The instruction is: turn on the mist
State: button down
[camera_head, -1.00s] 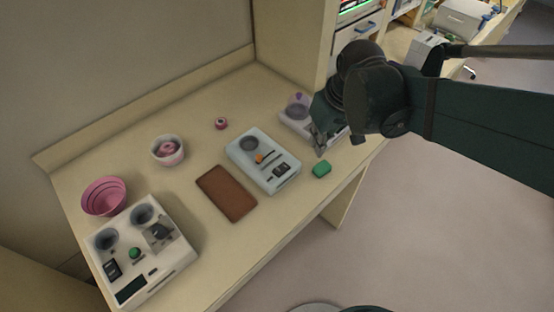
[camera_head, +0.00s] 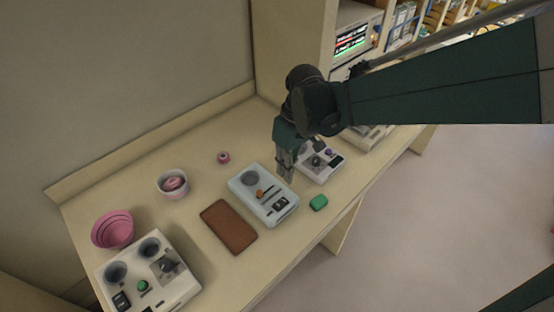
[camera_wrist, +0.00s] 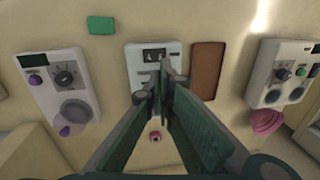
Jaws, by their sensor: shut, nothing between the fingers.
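No readable mist label shows on any device. A pale blue device (camera_head: 246,187) stands mid-table with a round grey dish, an orange slider knob (camera_head: 260,194) and a dark rocker switch (camera_head: 281,204). It also shows in the middle of the wrist view (camera_wrist: 137,72), its knob hidden by my fingers. My gripper (camera_head: 286,178) is shut and empty, pointing down over the far right side of this device. Whether it touches cannot be told. A white device (camera_head: 310,173) with a dark dial and purple button is to its right. A larger white device (camera_head: 183,291) with a green button is front left.
A brown mat (camera_head: 229,227) lies left of the blue device. A green block (camera_head: 318,203) is near the table edge. A pink ring (camera_head: 223,157), a white cup (camera_head: 172,188) and a pink bowl (camera_head: 112,230) stand toward the wall.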

aim_at(276, 206)
jog(key=shift+w+a+n+p, duration=0.15)
jog(key=shift+a+n+p, duration=0.25)
jog(key=shift+a, duration=0.3)
jog(key=shift+f, duration=0.2)
jog(key=shift+s+a+f, duration=0.25)
jog(key=shift+f, duration=2)
jog(key=shift+s+a+f, duration=0.3)
jog(key=shift+f, duration=1.95)
jog(key=shift+s+a+f, duration=0.25)
jog(key=shift+f, duration=2)
jog(key=shift+f, duration=0.1)
jog(key=shift+s+a+f+h+b, duration=0.15)
jog(key=shift+s+f+h+b, duration=0.05)
jog(key=shift+f+h+b, duration=0.25)
jog(key=shift+r, duration=0.1)
jog(key=shift+w, duration=0.1)
